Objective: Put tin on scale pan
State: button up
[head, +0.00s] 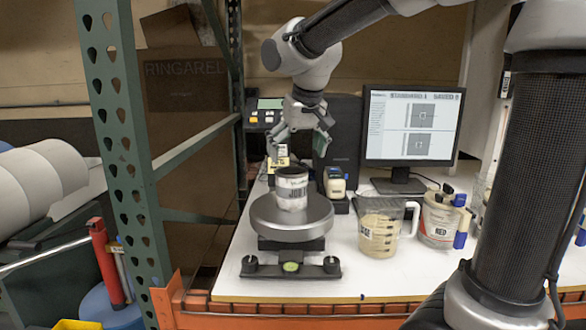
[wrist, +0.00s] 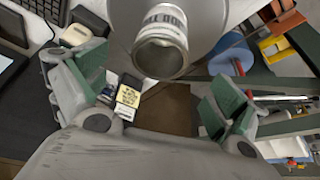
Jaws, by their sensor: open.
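The tin (head: 291,188), a metal can with a white label, stands upright on the round grey scale pan (head: 270,218). In the wrist view the tin (wrist: 160,50) shows its open top, with the pan (wrist: 216,12) behind it. My gripper (head: 302,138) is above and slightly behind the tin in the head view, apart from it. In the wrist view my gripper (wrist: 155,100) has its two green-padded fingers spread wide, with nothing between them. The scale's front foot with a green level (head: 291,267) rests on the white table.
A measuring jug (head: 380,228) and a pail labelled RED (head: 437,220) stand right of the scale. A monitor (head: 412,125) is behind them. A green rack post (head: 125,140) stands at left.

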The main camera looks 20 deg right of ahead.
jog(key=s+d+f, duration=0.3)
jog(key=s+d, duration=0.4)
jog(key=s, duration=0.5)
jog(key=s+d+f, duration=0.4)
jog(key=s+d, duration=0.3)
jog(key=s, duration=0.5)
jog(key=shift+s+m, duration=0.35)
jog(key=shift+m, duration=0.05)
jog(key=shift+d, duration=0.1)
